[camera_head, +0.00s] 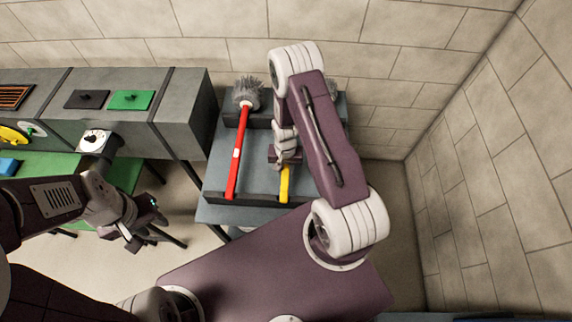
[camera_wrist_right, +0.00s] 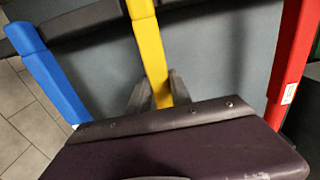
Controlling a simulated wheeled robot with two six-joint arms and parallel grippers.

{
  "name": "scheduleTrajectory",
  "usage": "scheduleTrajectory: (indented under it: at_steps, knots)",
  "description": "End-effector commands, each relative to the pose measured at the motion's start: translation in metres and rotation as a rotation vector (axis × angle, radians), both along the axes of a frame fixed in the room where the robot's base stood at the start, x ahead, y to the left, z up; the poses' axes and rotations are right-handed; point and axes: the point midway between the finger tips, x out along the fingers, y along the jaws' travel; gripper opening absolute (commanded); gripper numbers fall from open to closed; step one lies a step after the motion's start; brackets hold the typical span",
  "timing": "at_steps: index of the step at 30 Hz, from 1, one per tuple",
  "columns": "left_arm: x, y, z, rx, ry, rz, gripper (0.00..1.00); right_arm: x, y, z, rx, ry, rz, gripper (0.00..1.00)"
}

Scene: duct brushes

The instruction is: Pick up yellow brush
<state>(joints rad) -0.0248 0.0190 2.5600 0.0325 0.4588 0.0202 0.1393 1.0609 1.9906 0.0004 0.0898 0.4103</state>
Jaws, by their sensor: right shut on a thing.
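The yellow brush shows its handle (camera_head: 284,184) in the head view, lying on the grey rack on the right; my right arm hides the upper part. In the right wrist view the yellow handle (camera_wrist_right: 150,45) runs down between the two fingers of my right gripper (camera_wrist_right: 158,92). That gripper (camera_head: 284,160) is shut on the yellow handle. Whether the handle is lifted off the rack cannot be told. My left gripper (camera_head: 148,232) hangs at the left, away from the brushes; its jaw opening is unclear.
A red brush (camera_head: 238,155) with grey bristles lies left of the yellow one on the grey rack (camera_head: 216,165). A blue handle (camera_wrist_right: 50,75) shows on the other side in the wrist view. A grey duct (camera_head: 182,112) stands to the left, and brick walls close off the back and right.

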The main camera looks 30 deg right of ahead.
Motion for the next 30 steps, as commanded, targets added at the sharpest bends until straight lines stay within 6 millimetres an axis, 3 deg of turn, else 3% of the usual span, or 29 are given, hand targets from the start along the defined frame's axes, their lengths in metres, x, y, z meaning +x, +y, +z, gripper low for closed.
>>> scheduleTrajectory:
  at_steps: [20,29,30]
  knots:
    - [0.0,0.0,-0.001,0.0,0.0,0.0,0.36,0.0,0.0,0.002,0.001,0.001,0.0,0.0]
    - [0.0,0.0,-0.012,0.0,0.0,0.0,0.36,0.001,0.0,0.042,-0.001,-0.005,0.0,0.0]
    - [0.0,0.0,-0.014,0.0,0.0,0.0,0.36,-0.008,0.007,0.046,0.0,0.0,0.003,0.0]
